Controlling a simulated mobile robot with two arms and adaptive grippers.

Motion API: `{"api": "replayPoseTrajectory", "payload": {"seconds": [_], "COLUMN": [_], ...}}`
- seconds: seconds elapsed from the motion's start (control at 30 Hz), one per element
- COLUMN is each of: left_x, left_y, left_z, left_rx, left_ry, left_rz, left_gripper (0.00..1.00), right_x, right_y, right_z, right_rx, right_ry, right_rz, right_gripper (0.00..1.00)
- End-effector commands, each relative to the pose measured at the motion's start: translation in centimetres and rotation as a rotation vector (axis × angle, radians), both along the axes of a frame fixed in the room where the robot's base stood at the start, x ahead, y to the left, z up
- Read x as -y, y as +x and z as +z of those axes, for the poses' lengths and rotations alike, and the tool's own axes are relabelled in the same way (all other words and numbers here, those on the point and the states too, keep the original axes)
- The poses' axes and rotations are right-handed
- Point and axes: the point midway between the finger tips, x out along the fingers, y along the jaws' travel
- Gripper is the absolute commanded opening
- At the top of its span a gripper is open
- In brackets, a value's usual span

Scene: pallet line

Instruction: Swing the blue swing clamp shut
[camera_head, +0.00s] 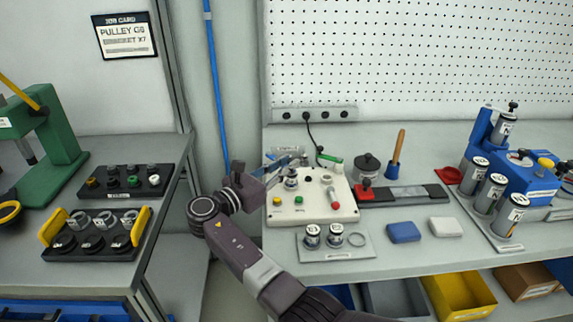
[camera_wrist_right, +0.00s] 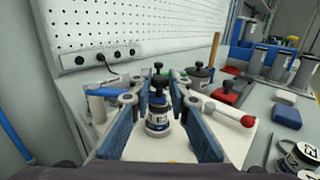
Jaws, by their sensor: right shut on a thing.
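The canister (camera_head: 291,182) is upright. A lever with a red knob (camera_head: 335,204) lies to its right, and a green handle (camera_head: 331,159) is behind. My left gripper is out of view.
A small plate with two canisters (camera_head: 335,254) lies in front of the base. A blue block (camera_head: 403,232) and a white block (camera_head: 446,228) lie to the right. A blue rack (camera_head: 535,190) with canisters stands at far right. A power strip (camera_head: 314,114) is behind.

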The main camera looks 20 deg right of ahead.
Motion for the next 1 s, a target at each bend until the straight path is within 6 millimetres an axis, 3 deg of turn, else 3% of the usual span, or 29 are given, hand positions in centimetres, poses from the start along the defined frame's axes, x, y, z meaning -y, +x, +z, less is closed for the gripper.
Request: {"api": "replayPoseTrajectory", "payload": {"seconds": [0.17,0.53,1.0], "left_x": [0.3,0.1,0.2], "left_y": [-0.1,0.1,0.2], "left_z": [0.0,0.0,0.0], "left_rx": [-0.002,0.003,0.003], "left_ry": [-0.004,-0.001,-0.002], "left_rz": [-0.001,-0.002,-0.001], "left_gripper": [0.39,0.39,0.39], "right_x": [-0.1,-0.1,-0.1], "right_y": [0.0,0.0,0.0], "right_z": [-0.3,0.5,8.5], "right_rx": [-0.004,0.000,0.001], "right_ry": [0.004,0.002,0.004], "right_rz": [0.001,0.001,0.002], "right_gripper": [0.32,0.32,0.32]}}
